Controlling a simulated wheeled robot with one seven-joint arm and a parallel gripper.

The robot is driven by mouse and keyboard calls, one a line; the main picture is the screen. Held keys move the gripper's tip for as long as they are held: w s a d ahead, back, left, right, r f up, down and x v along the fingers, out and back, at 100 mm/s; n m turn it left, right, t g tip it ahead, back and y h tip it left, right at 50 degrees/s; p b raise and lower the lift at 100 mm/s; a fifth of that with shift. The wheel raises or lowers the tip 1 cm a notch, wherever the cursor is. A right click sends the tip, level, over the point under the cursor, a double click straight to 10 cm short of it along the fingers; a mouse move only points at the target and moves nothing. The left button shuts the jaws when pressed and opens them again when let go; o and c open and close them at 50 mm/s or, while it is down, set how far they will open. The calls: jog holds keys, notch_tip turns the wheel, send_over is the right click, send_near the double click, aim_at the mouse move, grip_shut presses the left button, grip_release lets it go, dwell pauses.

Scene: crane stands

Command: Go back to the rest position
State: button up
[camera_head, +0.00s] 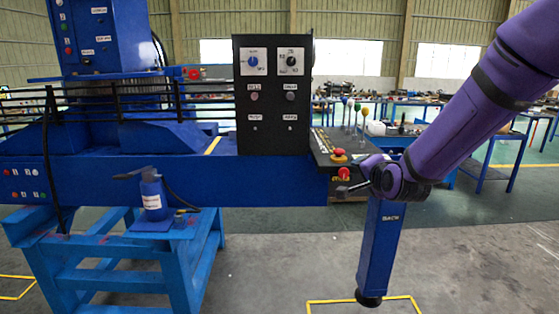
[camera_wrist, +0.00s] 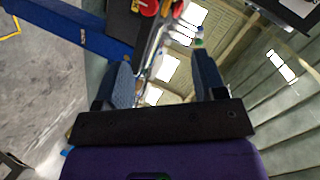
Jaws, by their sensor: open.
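My purple arm reaches in from the upper right in the head view. My gripper (camera_head: 348,188) is at the right end of the blue crane stand's beam (camera_head: 270,180), beside the small control box, and is seen small and partly foreshortened there. In the wrist view my gripper (camera_wrist: 165,72) has its two blue-grey fingers spread apart. Nothing is held between them; only the far windows and hall show in the gap. Whether the gripper touches the box cannot be told.
A red emergency button (camera_head: 339,155) and upright levers (camera_head: 357,114) are close to my gripper. A black panel (camera_head: 273,97) with knobs stands left. A blue post (camera_head: 379,246) is below my wrist. A blue hand pump (camera_head: 152,196) sits on the left frame. The right floor is clear.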

jog(key=s+d+r+n+g, duration=0.2)
jog(key=s+r+n+g, duration=0.1)
jog(key=s, duration=0.9)
jog(key=s+d+r+n+g+h, duration=0.1)
jog(key=s+d+r+n+g, duration=0.2)
jog(key=s, duration=0.9)
jog(key=s+d+r+n+g, duration=0.2)
jog(key=s+n, duration=0.3)
jog(key=s, duration=0.7)
jog(key=shift+d+r+g+h, duration=0.2)
jog(key=shift+r+g+h, duration=0.1)
jog(key=shift+r+g, duration=0.25)
